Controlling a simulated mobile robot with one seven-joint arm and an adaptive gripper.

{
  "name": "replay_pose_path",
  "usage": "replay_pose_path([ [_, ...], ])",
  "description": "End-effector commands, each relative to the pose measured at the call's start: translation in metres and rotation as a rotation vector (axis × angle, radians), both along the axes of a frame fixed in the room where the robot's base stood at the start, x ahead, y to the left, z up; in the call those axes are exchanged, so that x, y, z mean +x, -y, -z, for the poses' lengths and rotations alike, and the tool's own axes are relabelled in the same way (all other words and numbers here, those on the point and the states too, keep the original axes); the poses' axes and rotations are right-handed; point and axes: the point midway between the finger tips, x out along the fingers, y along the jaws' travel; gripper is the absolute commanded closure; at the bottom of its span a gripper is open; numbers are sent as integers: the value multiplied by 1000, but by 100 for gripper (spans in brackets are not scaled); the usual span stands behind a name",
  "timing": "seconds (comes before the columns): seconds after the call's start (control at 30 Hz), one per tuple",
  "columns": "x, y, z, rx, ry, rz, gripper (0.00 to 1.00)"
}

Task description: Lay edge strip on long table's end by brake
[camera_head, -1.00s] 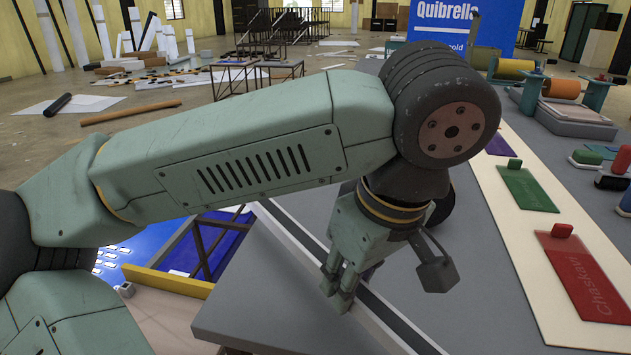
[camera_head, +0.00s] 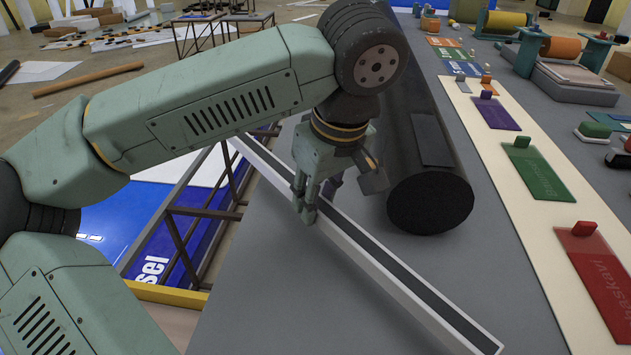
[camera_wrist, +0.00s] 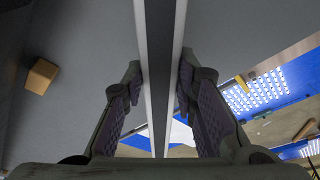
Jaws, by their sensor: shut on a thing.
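The edge strip (camera_head: 390,272) is a long, straight, pale bar with a dark band along its top. It runs diagonally over the grey long table (camera_head: 262,310) in the head view, its far left end reaching past the table's left edge. My gripper (camera_head: 303,207) is shut on the strip toward its far part. In the wrist view the strip (camera_wrist: 160,60) runs lengthwise between the two fingers of my gripper (camera_wrist: 160,88). I cannot tell whether the strip touches the table. I cannot identify the brake.
A thick black roll (camera_head: 430,205) lies just right of my gripper. A cream board (camera_head: 497,160) with coloured plates lies along the right. A dark frame (camera_head: 190,215) and a blue panel (camera_head: 150,235) stand left of the table. A small brown block (camera_wrist: 41,76) shows in the wrist view.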

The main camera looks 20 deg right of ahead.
Motion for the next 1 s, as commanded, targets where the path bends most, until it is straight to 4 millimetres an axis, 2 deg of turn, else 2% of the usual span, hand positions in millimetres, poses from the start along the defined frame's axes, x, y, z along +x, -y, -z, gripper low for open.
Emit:
replay_pose_path([
  [0.1, 27, 8, -1, -3, -2, -1, 100],
  [0.2, 43, 11, 1, -1, 1, -2, 100],
  [0.47, 65, 17, 4, -2, 0, 0, 100],
  [0.7, 66, 17, 37, -2, -1, 1, 100],
  [1.0, 66, 17, 41, -1, 2, 1, 100],
])
